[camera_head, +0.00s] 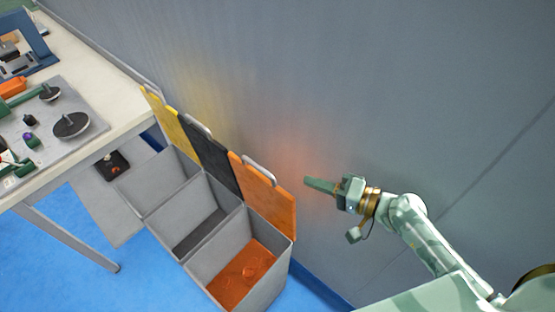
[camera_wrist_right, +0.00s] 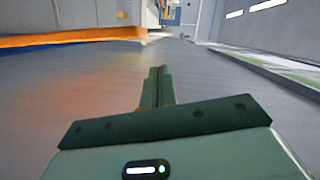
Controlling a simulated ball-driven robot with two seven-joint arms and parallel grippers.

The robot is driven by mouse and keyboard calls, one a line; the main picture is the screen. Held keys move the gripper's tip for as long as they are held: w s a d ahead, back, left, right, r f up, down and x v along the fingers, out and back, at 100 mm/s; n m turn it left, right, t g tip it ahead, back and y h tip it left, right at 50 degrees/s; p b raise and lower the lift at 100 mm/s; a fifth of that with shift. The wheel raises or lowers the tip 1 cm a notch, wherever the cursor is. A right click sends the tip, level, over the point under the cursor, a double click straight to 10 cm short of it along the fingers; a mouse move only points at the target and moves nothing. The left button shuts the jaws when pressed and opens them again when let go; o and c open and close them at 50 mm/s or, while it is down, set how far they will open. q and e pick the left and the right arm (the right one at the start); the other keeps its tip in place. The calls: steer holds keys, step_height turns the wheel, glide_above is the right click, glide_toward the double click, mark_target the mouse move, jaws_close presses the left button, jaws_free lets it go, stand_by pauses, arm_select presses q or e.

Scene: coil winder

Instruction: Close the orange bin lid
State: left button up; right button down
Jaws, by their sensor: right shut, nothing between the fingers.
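The orange bin lid (camera_head: 264,191) stands open and upright against the wall in the head view, with a grey handle (camera_head: 259,168) on its top edge. Its bin (camera_head: 225,262) is the nearest of three grey bins and has an orange bottom. My right gripper (camera_head: 308,182) is shut and empty, to the right of the lid's upper part and apart from it. In the right wrist view, the shut fingers (camera_wrist_right: 158,72) point ahead, and an orange edge (camera_wrist_right: 70,39) of the lid runs along the upper left. My left gripper is not in view.
A black lid (camera_head: 211,154) and a yellow lid (camera_head: 166,117) also stand open beside the orange one. A table (camera_head: 85,62) with parts on a grey board is at the left. The grey wall (camera_head: 330,80) runs close behind the lids. Blue floor (camera_head: 150,280) is clear in front.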

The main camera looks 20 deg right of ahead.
steer(key=r+p+x, duration=0.1)
steer(key=r+x, duration=0.1)
steer(key=x, duration=0.8)
steer(key=shift+a+y+p, duration=0.3)
steer(key=shift+a, duration=0.05)
steer(key=shift+s, duration=0.1)
steer(key=shift+a, duration=0.1)
